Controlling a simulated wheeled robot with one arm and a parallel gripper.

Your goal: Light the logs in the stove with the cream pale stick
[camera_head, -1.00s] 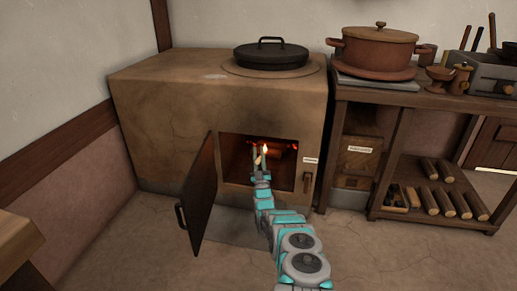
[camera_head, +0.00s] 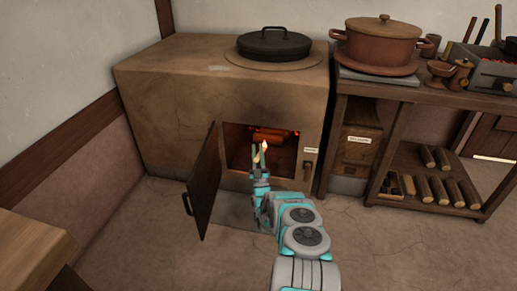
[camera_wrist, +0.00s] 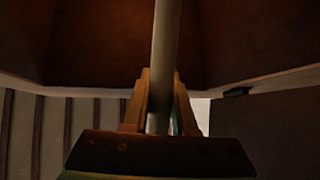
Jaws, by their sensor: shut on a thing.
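The clay stove (camera_head: 170,110) has its dark door (camera_head: 203,185) swung open to the left. Logs (camera_head: 268,134) lie inside the firebox, with an orange-red glow around them. My gripper (camera_head: 259,170) is at the firebox mouth, in front of the logs, shut on the cream pale stick. A small flame shows at the stick's tip (camera_head: 264,147), with another small bright flame just below left. In the wrist view the pale stick (camera_wrist: 164,60) runs upward between my gripper's fingers (camera_wrist: 160,112). Whether the flame touches the logs cannot be told.
A black lidded pan (camera_head: 274,44) sits on the stove top. To the right, a wooden shelf (camera_head: 405,92) carries a brown pot (camera_head: 383,42), with spare logs (camera_head: 432,190) below. A wooden surface edge (camera_head: 35,250) is at lower left. Floor is clear in front.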

